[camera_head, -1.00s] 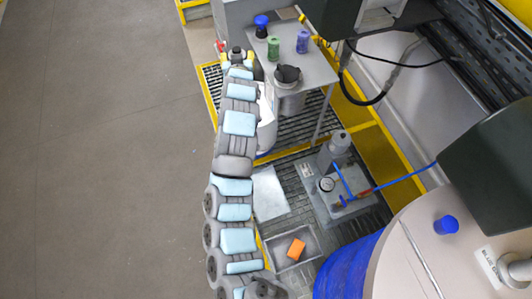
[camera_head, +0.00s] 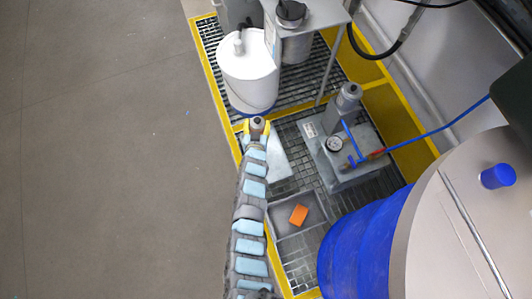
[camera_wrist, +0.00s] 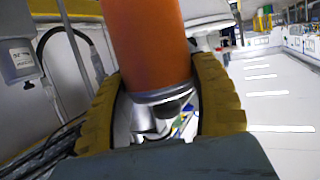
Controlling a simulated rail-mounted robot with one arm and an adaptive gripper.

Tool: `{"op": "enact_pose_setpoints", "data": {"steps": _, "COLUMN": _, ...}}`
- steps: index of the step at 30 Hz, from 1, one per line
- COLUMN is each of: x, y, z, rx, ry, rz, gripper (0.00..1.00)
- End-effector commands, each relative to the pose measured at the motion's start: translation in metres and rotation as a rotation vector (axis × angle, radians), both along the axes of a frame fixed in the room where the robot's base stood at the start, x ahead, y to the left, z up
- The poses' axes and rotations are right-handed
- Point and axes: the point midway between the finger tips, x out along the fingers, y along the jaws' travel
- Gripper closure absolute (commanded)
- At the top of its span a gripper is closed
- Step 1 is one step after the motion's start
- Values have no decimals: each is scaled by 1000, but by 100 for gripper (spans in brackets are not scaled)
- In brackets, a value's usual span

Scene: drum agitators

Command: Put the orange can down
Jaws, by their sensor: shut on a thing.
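The orange can (camera_wrist: 148,45) fills the upper middle of the wrist view, between the two yellow fingers of my gripper (camera_wrist: 160,105). The fingers press on its sides, and its grey metal rim shows at the near end. In the head view my gripper (camera_head: 257,128) is above the grating's left edge, just below the white drum in the picture. There only a small brownish-grey end of the can shows between the yellow fingers. What lies directly under the can is hidden.
A white drum (camera_head: 247,72) stands beyond my gripper. A grey pump unit with a gauge (camera_head: 335,144) is to the right. A grey tray (camera_head: 284,226) holds an orange block (camera_head: 299,215). A blue drum (camera_head: 365,245) is at lower right. The floor at left is clear.

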Motion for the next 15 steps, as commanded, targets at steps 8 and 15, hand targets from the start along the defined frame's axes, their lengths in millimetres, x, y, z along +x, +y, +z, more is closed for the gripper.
{"op": "enact_pose_setpoints", "data": {"steps": 8, "x": -83, "y": -44, "z": -126, "rx": -4, "ry": 7, "rz": -104, "gripper": 78}}
{"op": "enact_pose_setpoints", "data": {"steps": 15, "x": -141, "y": -79, "z": -186, "rx": -2, "ry": 3, "rz": -185, "gripper": 78}}
